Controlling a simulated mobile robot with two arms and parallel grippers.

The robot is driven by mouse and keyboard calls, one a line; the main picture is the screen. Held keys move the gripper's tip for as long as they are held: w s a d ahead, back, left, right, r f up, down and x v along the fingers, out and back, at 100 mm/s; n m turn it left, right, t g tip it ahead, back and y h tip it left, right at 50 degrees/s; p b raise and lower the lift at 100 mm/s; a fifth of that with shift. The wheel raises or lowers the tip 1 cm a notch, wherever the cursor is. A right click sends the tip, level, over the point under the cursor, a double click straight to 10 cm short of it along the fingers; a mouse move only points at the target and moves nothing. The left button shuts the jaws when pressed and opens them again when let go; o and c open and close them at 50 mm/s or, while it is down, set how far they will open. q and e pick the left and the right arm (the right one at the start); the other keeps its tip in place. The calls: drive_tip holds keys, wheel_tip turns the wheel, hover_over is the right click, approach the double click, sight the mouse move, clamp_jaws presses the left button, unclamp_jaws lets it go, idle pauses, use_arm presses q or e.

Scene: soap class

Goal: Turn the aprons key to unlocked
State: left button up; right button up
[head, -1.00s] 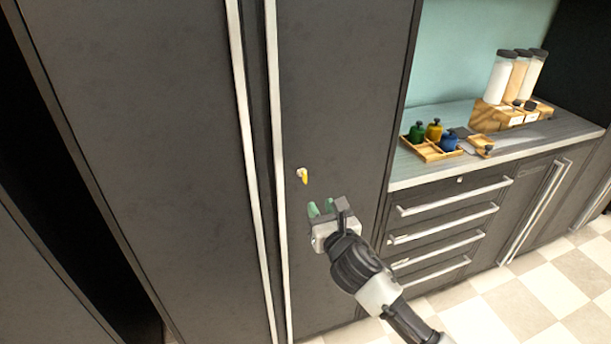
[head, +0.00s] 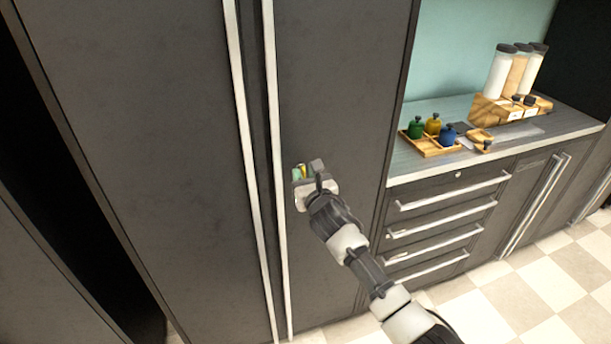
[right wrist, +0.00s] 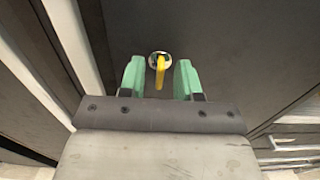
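A yellow key (right wrist: 160,74) sits in a round silver lock on a dark cabinet door (head: 335,80). In the right wrist view the key's bow hangs down from the lock. My right gripper (right wrist: 159,80) is open, with one green fingertip on each side of the key and a gap to it on both sides. In the head view the right gripper (head: 305,174) is at the door and partly hides the key (head: 299,171). No label shows on the lock. My left gripper is not in view.
Long pale vertical handles (head: 274,170) run along the door edges left of the key. To the right is a counter with drawers (head: 450,205), a wooden tray (head: 430,149) of coloured bottles and tall jars (head: 500,70). The door around the key is clear.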

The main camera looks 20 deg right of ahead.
clamp_jaws()
drive_tip(key=shift+m, duration=0.3)
drive_tip(key=m, duration=0.3)
drive_tip(key=shift+d+m, duration=0.1)
drive_tip(key=shift+m, duration=0.3)
drive_tip(key=shift+d+f+m, duration=0.1)
drive_tip(key=shift+f+m, duration=0.05)
drive_tip(key=shift+m, duration=3.25)
drive_tip(key=shift+d+f+m, duration=0.1)
drive_tip(key=shift+f+m, duration=0.05)
drive_tip(key=shift+m, duration=3.25)
